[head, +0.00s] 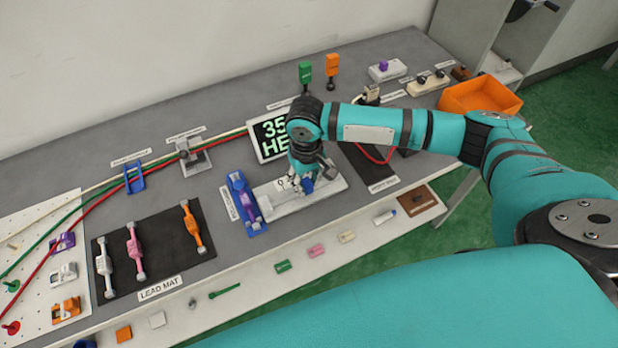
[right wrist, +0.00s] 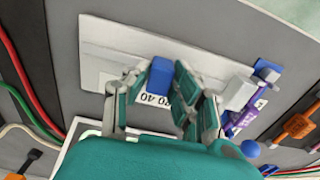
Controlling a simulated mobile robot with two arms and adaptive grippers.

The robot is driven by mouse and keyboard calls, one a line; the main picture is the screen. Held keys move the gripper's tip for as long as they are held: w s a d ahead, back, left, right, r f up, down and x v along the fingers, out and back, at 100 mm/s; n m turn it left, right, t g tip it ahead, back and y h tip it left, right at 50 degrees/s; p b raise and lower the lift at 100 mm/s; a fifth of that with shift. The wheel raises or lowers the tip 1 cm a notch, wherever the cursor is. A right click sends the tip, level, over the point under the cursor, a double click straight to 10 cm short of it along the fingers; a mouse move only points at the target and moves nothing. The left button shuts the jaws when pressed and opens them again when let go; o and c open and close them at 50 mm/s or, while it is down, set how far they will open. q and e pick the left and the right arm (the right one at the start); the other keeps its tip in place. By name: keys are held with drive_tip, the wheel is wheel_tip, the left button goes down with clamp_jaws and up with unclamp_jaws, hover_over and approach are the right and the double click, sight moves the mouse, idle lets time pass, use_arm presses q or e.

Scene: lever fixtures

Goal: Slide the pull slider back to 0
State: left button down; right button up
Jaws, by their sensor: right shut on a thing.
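The pull slider is a white plate (head: 330,195) with a blue knob (right wrist: 160,77), lying at the table's front edge. Part of a number scale shows beside the knob; "40" is readable and the rest is partly hidden. A display (head: 270,135) behind shows "35" and partly hidden letters. My left gripper is out of view.
A blue holder (head: 257,224) with a purple part stands close left of the slider; the purple part also shows in the right wrist view (right wrist: 240,118). A black lead mat (head: 160,250) lies further left. An orange bin (head: 480,98) stands at the right.

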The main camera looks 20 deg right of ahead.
drive_tip(key=a+p, duration=0.2)
drive_tip(key=a, duration=0.1)
drive_tip(key=a+p, duration=0.1)
drive_tip(key=shift+s+a+r, duration=0.1)
drive_tip(key=shift+a+r, duration=0.15)
drive_tip(key=shift+a, duration=0.05)
drive_tip(key=shift+a+f, duration=0.15)
drive_tip(key=shift+a, duration=0.3)
drive_tip(key=shift+d, duration=0.1)
drive_tip(key=o, duration=0.9)
drive_tip(key=shift+a, duration=0.2)
drive_tip(key=shift+o, duration=0.2)
drive_tip(key=shift+d, duration=0.1)
